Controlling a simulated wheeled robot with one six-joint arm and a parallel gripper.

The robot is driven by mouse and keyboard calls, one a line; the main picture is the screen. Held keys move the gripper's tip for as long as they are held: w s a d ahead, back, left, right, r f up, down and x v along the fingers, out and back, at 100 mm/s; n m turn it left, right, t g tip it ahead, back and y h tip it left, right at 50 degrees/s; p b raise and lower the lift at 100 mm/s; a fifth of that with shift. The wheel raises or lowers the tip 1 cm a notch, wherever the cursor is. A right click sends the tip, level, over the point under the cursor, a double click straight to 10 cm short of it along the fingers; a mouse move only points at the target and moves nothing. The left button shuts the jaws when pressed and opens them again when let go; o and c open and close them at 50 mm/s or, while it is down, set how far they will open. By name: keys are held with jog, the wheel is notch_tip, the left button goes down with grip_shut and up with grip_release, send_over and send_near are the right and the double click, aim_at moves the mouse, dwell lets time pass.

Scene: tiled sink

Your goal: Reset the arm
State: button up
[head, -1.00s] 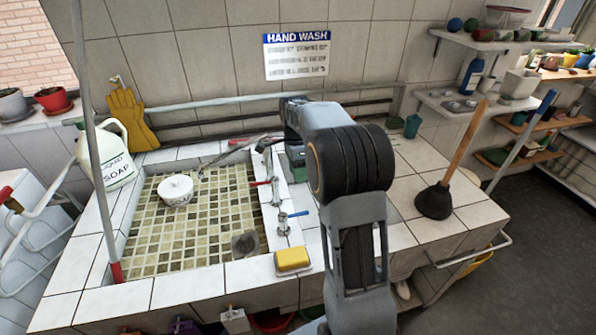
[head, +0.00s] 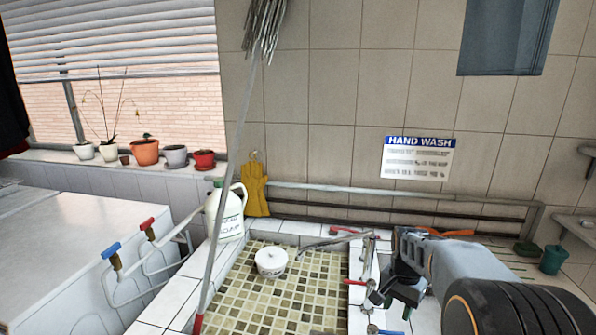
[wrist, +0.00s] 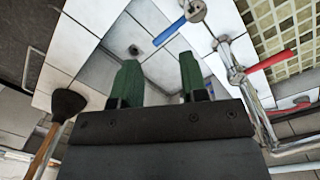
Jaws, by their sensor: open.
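My gripper (head: 397,292) is at the lower right of the head view, beside the tap at the sink's right edge. In the wrist view its two green fingers (wrist: 160,78) stand apart with nothing between them. White tiles lie beyond the fingers. My arm reaches in from the lower right corner of the head view, and its base is out of the frame.
The tap has a red handle (wrist: 271,61) and a blue handle (wrist: 169,33) close to my fingers. A soap jug (head: 228,212) stands left. A plunger (wrist: 68,104) is left in the wrist view.

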jog(key=s+a+r+n+t, duration=0.2)
jog(key=s+a+n, duration=0.2)
jog(key=s, duration=0.3)
jog(key=s+a+r+n+t, duration=0.2)
jog(key=s+a+n, duration=0.2)
jog(key=s, duration=0.3)
jog(key=shift+s+r+n+t, duration=0.35)
jog(key=shift+n+t, duration=0.05)
jog(key=shift+n, duration=0.1)
